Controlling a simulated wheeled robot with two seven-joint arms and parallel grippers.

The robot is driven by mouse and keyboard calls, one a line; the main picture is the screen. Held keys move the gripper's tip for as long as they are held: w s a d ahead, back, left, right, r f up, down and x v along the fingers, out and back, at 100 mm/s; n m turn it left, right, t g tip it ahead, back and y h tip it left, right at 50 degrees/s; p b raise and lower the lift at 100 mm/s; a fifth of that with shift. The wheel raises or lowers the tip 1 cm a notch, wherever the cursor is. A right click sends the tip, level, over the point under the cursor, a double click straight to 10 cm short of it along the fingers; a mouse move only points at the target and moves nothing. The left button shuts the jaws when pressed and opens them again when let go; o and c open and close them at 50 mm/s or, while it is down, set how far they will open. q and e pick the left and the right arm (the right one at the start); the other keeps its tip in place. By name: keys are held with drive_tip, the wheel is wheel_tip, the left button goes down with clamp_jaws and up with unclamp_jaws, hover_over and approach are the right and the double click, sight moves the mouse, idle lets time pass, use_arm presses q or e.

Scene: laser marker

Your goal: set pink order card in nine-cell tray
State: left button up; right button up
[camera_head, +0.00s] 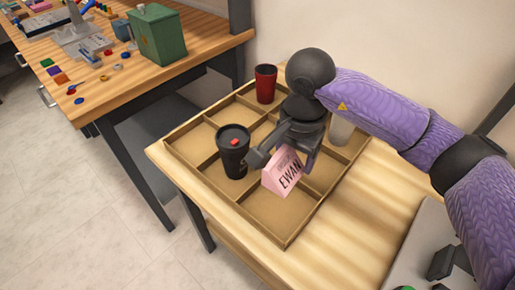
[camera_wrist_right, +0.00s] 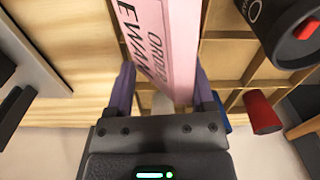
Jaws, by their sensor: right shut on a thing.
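The pink order card (camera_head: 284,172) is a folded, tent-like card lettered EWAN; it also shows in the right wrist view (camera_wrist_right: 165,40). My right gripper (camera_head: 288,148) is shut on it from above, with a finger on each side in the wrist view (camera_wrist_right: 163,88). The wooden nine-cell tray (camera_head: 226,201) lies on the table. The card is over its near right part, right of the black cup; whether it touches the cell floor I cannot tell. My left gripper is not in view.
A black lidded cup (camera_head: 233,158), a red cup (camera_head: 265,84) and a pale cup (camera_head: 341,131) stand in the tray. The nearest cell is empty. A second table at the upper left holds a green box (camera_head: 158,38) and small parts. Bare wood lies right of the tray.

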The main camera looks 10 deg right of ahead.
drive_tip(key=shift+m, duration=0.5)
wheel_tip(320, 180, down, 10)
drive_tip(key=b, duration=0.3)
drive_tip(key=shift+f, duration=0.35)
drive_tip(key=shift+r, duration=0.15)
drive_tip(key=o, duration=1.2)
wheel_tip(320, 180, up, 11)
drive_tip(key=p, duration=0.3)
drive_tip(key=shift+w+r+p, duration=0.1)
drive_tip(key=shift+r+p, duration=0.05)
drive_tip(key=shift+p, duration=0.2)
drive_tip(key=shift+r, duration=0.45)
